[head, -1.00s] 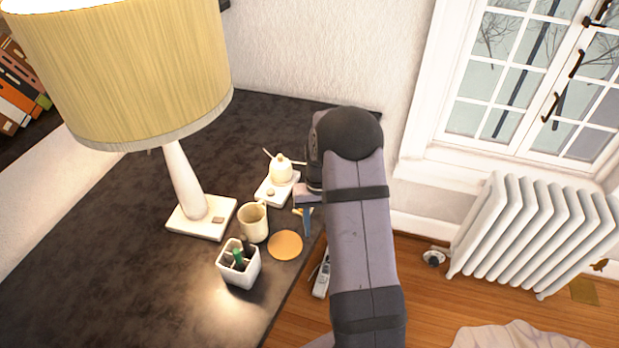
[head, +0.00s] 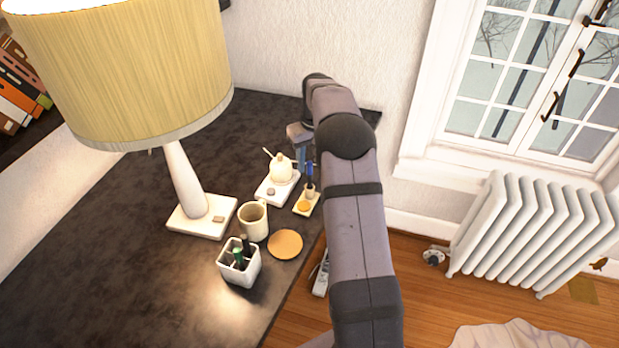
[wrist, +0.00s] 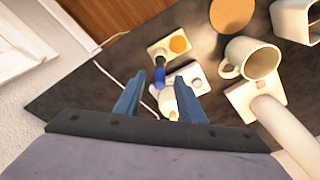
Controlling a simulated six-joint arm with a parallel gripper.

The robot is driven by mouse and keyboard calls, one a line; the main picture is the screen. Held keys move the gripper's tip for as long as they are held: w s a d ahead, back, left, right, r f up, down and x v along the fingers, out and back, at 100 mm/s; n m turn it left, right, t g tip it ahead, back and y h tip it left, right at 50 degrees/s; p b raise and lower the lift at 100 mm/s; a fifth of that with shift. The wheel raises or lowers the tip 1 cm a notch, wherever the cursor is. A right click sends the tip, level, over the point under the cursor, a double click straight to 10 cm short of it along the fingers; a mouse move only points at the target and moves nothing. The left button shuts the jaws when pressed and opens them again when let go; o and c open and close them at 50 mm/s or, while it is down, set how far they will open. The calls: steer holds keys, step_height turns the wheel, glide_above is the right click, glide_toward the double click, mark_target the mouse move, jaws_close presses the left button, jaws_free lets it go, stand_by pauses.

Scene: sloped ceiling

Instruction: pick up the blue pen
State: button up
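The blue pen (head: 310,172) stands upright in a small holder (head: 309,191) on a cream tray (head: 299,209) near the right edge of the dark desk. In the wrist view the blue pen (wrist: 159,76) shows between the two fingertips in the picture, beyond them. My gripper (head: 301,152) is at the back of the desk, behind the pen. In the wrist view my gripper (wrist: 158,90) is open, with its blue fingers apart and nothing held. How far the tips are from the pen is hard to tell.
A cream pot (head: 281,169) on a white tray stands just left of the pen. A mug (head: 254,222), a round coaster (head: 285,244), a white pen cup (head: 240,264) and a large lamp (head: 184,175) stand nearby. The wall is close behind; the left desk is clear.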

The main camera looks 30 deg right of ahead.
mark_target(309, 174)
steer(key=shift+w+f+p, duration=0.15)
steer(key=shift+f+p, duration=0.4)
steer(key=shift+f, duration=0.55)
steer(key=shift+w+f+p, duration=0.2)
steer(key=shift+f+p, duration=0.35)
steer(key=shift+f, duration=0.55)
steer(key=shift+w+f+p, duration=0.15)
steer(key=shift+f+p, duration=0.4)
steer(key=shift+f, duration=0.55)
jaws_close()
